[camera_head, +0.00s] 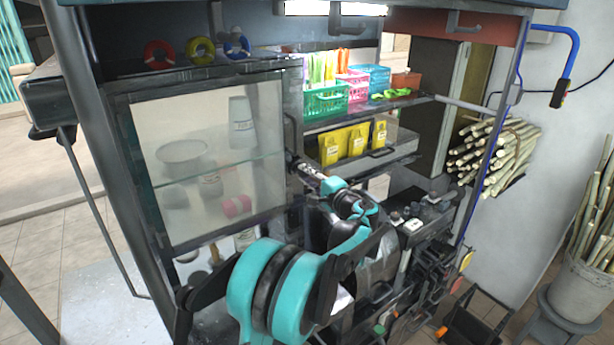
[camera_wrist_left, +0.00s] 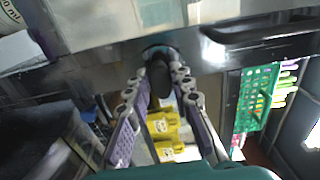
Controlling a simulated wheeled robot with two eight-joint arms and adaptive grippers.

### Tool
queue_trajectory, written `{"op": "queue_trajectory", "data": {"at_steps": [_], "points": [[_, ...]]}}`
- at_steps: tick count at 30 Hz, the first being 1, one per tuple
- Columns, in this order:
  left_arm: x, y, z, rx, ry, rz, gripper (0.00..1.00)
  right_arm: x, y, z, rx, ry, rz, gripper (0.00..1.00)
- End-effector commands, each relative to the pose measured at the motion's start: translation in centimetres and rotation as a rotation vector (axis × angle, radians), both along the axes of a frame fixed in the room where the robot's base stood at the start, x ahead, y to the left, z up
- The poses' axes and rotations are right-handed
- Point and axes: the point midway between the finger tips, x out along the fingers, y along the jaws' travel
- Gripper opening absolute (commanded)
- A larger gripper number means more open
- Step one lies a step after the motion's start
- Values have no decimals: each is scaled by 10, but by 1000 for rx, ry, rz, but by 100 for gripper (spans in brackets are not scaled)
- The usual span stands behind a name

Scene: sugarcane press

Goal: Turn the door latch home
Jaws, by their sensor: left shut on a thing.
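The glazed cabinet door (camera_head: 135,150) has a dark metal frame and stands at the left of the head view, appearing closed or nearly so. The dark, rounded latch (camera_wrist_left: 158,66) shows on the door's frame in the left wrist view. My left gripper (camera_head: 304,170) is at the door's right edge, with its fingers on either side of the latch. The wrist view shows the two jointed fingers of the left gripper (camera_wrist_left: 162,88) shut on the latch. In the head view the gripper mostly hides the latch, and its exact angle is hard to tell. My right gripper is not in view.
A dark door handle (camera_head: 290,130) stands just above the gripper. Shelves right of the door hold a green basket (camera_head: 325,101), yellow packets (camera_head: 356,140) and other goods. Dark machinery (camera_head: 425,235) fills the space below right.

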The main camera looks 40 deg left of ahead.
Motion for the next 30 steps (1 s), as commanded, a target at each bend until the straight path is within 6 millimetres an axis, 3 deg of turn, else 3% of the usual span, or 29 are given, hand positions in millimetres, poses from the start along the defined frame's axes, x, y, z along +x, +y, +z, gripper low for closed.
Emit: {"op": "queue_trajectory", "data": {"at_steps": [9,10,12,23,30], "points": [[-1,0,-2,-3,-1,2,0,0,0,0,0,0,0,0],[-1,0,-2,-3,-1,2,29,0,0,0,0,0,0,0],[-1,0,-1,-3,-1,1,42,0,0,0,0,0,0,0],[-1,-5,-1,-1,-1,-1,42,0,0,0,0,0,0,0],[-12,-46,-1,-2,0,-4,42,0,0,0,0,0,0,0]]}}
